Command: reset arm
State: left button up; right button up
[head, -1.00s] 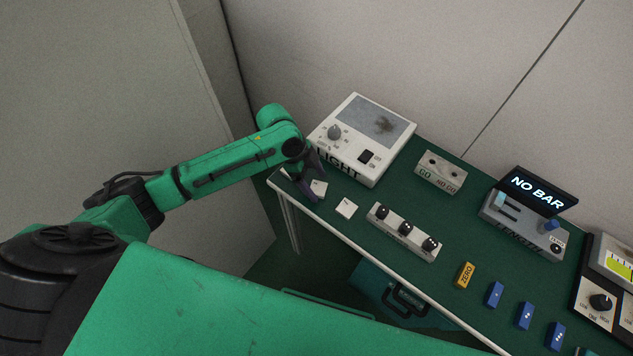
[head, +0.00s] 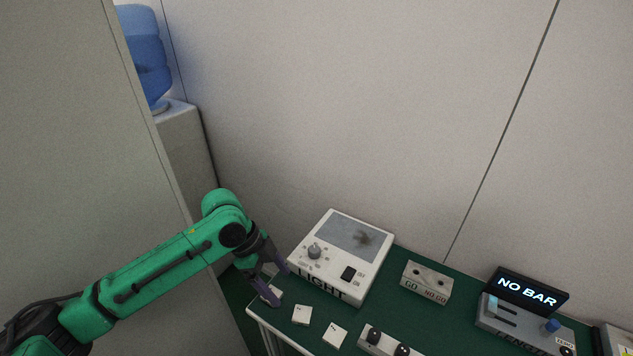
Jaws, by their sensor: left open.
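My left gripper (head: 274,285) is at the left end of the green bench (head: 388,295), with its dark fingers pointing down. It is open, beside the front left corner of the white LIGHT box (head: 340,255). My green left arm comes in from the lower left. My right gripper is not in view.
A GO / NO GO block (head: 427,283) stands right of the LIGHT box. A NO BAR display (head: 528,290) sits on a grey unit at the right. A block with black knobs (head: 388,345) is at the bottom edge. A blue water bottle (head: 145,55) stands behind the left partition (head: 80,150).

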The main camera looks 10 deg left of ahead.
pick_arm(q)
jog(key=s+d+f+n+t, duration=0.1)
jog(key=n, duration=0.1)
jog(key=s+d+f+n+t, duration=0.1)
jog(key=d+f+n, duration=0.1)
jog(key=s+d+f+n, duration=0.1)
jog(key=n, duration=0.1)
jog(key=shift+s+d+f+t, duration=0.2)
jog(key=shift+s+f+t, duration=0.05)
jog(key=shift+f+t, duration=0.15)
jog(key=s+a+f+n+y, duration=0.3)
jog(key=s+a+n+y, duration=0.1)
jog(key=s+a+n, duration=0.6)
notch_tip(320, 180, down, 25)
jog(key=s+a, duration=0.2)
jog(key=s+a+f+g, duration=0.1)
jog(key=s+a+f, duration=0.1)
jog(key=s+f, duration=1)
jog(key=s, duration=0.4)
jog(key=shift+a+f+m+g, duration=0.2)
jog(key=shift+f+m+g, duration=0.1)
jog(key=shift+g, duration=0.1)
